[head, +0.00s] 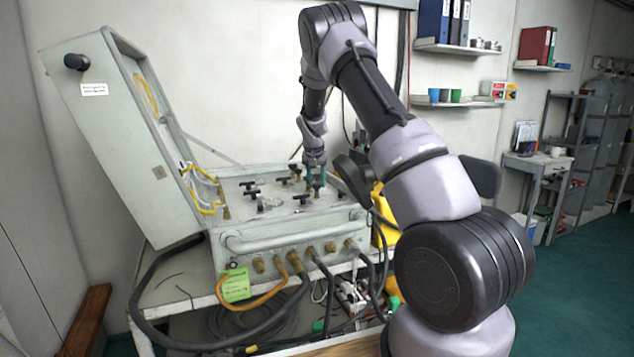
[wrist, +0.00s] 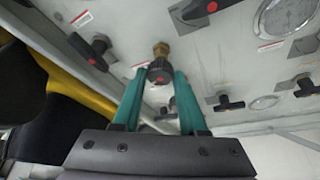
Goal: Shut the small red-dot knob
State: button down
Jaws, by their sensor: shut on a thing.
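The small red-dot knob (wrist: 160,72) is black with a red dot on its face and sits on a brass stem in the wrist view. The teal fingers of my gripper (wrist: 158,88) are shut on it, one on each side. In the head view my gripper (head: 316,182) reaches down onto the right part of the air panel's top (head: 240,190), and its fingers largely hide the knob there. How far the knob is turned cannot be told.
Black T-handles with red dots (wrist: 200,10) (wrist: 92,50) (wrist: 228,102) stand close around the knob. A gauge (wrist: 288,16) is near the top right. The open case lid (head: 125,135) stands at the left. Hoses (head: 255,300) hang from the panel front.

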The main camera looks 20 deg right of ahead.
jog(key=shift+m+g+h, duration=0.3)
jog(key=shift+m+h, duration=0.1)
jog(key=shift+m, duration=0.8)
jog(key=shift+c, duration=2.3)
grip_release()
jog(key=v, duration=1.1)
